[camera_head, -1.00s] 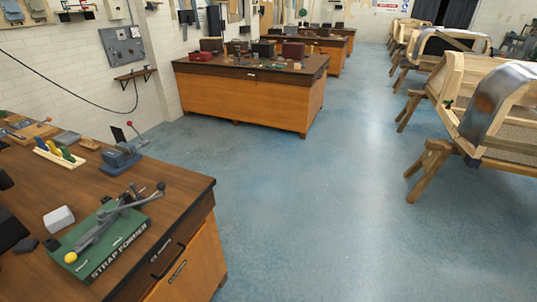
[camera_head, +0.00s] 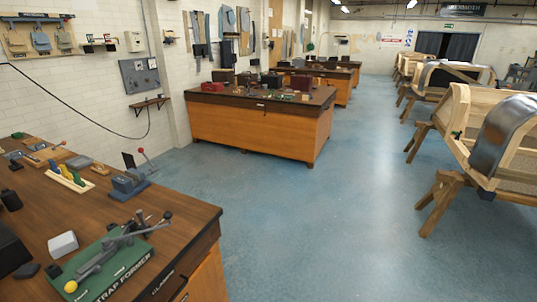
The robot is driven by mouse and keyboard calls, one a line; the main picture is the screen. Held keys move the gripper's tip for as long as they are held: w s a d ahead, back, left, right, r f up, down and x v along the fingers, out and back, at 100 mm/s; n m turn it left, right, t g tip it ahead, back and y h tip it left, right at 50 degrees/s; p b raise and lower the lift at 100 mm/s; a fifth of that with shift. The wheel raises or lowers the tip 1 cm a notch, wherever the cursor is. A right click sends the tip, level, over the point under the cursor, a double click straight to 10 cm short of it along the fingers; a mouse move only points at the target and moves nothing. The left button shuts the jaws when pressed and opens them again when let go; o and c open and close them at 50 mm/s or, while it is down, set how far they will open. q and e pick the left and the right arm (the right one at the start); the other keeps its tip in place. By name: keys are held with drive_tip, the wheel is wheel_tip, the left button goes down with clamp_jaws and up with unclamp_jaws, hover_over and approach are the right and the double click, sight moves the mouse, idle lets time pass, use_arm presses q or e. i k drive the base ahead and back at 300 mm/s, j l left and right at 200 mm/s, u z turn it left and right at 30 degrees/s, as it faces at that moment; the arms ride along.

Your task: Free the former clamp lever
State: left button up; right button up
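The green strap former (camera_head: 107,269) sits on the near wooden workbench (camera_head: 186,222) at the lower left. Its grey lever (camera_head: 103,259) lies along the top and ends in a yellow knob (camera_head: 71,286) toward the front left. Dark knobs (camera_head: 167,215) show on the levers at its far right end. Whether the clamp is tight or loose I cannot tell from here. Neither of my grippers shows in the head view.
A white block (camera_head: 63,244) lies left of the former. A blue-grey device with a red-knobbed lever (camera_head: 130,184) stands behind it. Another workbench (camera_head: 253,127) stands further back. Blue floor (camera_head: 290,215) is open to the right, with wooden bodyframes (camera_head: 470,150) along the right side.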

sight(72, 286)
drive_tip(key=u, duration=1.65)
